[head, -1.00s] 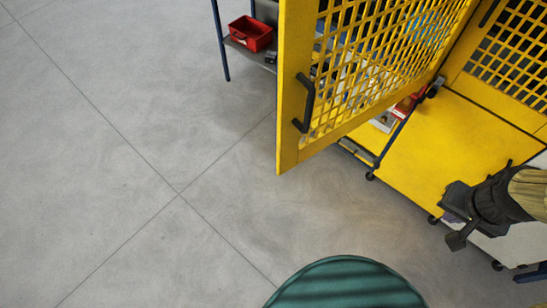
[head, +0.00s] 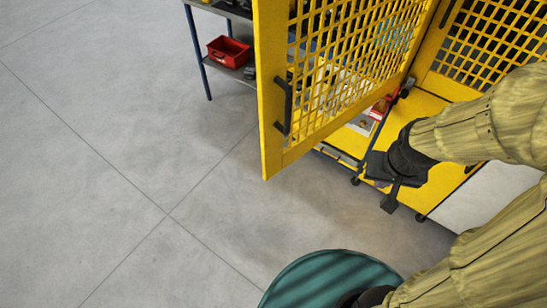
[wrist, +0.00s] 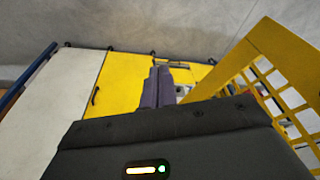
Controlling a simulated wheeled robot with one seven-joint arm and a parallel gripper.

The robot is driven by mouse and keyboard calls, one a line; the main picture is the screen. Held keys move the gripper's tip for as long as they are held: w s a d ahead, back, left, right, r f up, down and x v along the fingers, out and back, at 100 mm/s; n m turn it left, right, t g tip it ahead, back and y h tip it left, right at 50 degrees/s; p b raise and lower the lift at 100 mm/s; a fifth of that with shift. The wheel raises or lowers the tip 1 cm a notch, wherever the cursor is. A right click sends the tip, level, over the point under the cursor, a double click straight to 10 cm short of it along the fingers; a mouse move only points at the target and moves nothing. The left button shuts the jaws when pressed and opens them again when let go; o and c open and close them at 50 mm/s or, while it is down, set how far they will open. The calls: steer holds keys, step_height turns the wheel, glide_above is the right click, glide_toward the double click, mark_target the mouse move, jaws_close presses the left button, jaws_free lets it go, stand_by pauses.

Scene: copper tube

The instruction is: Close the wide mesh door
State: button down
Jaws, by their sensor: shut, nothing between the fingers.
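The wide mesh door (head: 268,120) is a yellow frame with a yellow lattice. It stands swung open in the head view, its free edge at the left, with a black handle (head: 283,106) near that edge. Its hinge side reaches back toward the cabinet at the upper right. The door also shows at the right of the wrist view (wrist: 268,48). My gripper (head: 390,198) is in front of the cabinet, to the right of the door and apart from it. Its fingers show close together, shut and empty, in the wrist view (wrist: 158,88).
Another yellow mesh panel (head: 437,86) stands at the upper right. Low yellow panels (head: 428,106) and a white one (head: 480,196) lie beyond my gripper. A shelf with a red bin (head: 229,51) stands behind the door's free edge. Grey floor (head: 110,150) is clear at the left.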

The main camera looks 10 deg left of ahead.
steer(key=a+f+m+g+y+b, duration=0.4)
steer(key=a+f+m+g+y, duration=0.2)
steer(key=f+m, duration=0.85)
steer(key=w+a+r+m+y+b, duration=0.1)
steer(key=w+a+r+m+y, duration=0.1)
steer(key=m+y, duration=0.4)
steer(key=w+a+r+m+y+b, duration=0.2)
steer(key=w+m+y, duration=0.3)
steer(key=m, duration=0.9)
steer(key=shift+w+a+t+y, duration=0.25)
steer(key=shift+a+t+y, duration=0.15)
steer(key=shift+a, duration=0.35)
